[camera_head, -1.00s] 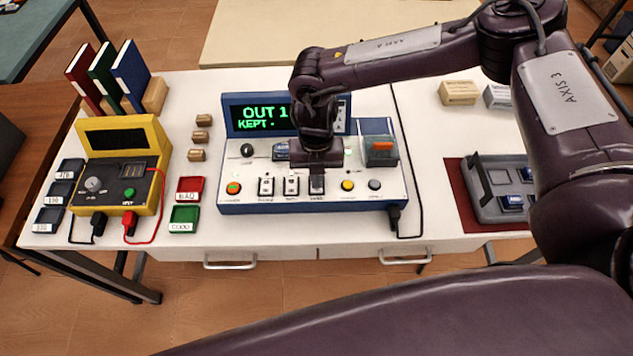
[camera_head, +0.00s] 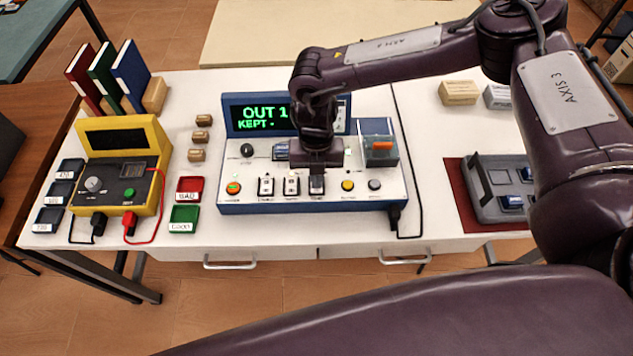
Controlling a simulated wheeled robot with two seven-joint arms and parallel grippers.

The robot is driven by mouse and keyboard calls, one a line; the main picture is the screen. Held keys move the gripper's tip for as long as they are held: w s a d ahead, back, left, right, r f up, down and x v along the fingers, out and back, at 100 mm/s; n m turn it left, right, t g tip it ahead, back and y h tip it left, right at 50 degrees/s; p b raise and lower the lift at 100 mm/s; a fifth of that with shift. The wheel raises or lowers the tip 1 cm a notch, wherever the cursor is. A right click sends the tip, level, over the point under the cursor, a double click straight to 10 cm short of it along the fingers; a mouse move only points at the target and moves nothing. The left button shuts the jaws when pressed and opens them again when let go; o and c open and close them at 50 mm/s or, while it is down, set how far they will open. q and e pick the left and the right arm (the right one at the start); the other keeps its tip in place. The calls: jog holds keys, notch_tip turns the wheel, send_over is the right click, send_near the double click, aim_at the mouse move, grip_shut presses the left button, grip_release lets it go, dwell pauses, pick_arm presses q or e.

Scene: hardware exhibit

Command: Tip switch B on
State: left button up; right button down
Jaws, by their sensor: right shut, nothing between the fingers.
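A blue-and-white console (camera_head: 235,201) stands mid-table with a row of three small switches on its front: a left one (camera_head: 266,186), a middle one (camera_head: 291,186) and a right one (camera_head: 317,186). Their labels are too small to read, so I cannot tell which is B. My right gripper (camera_head: 317,172) is shut and empty, pointing down just behind or over the right switch. Whether it touches that switch is unclear. The gripper and wrist hide part of the console's middle. The console display (camera_head: 262,116) reads "OUT 1" and "KEPT -" in green. My left gripper is out of view.
An orange button (camera_head: 233,188), a yellow button (camera_head: 348,185) and a clear-covered box (camera_head: 379,147) flank the switches. A yellow meter (camera_head: 157,135) stands left, with red (camera_head: 190,184) and green (camera_head: 184,214) trays between. A grey tray (camera_head: 480,205) lies right.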

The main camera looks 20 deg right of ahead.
jog(key=shift+f+b, duration=0.6)
jog(key=shift+f, duration=0.3)
dwell(0.4)
jog(key=shift+r, duration=0.1)
jog(key=shift+r+p, duration=2.85)
jog(key=shift+r, duration=0.65)
jog(key=shift+f, duration=0.1)
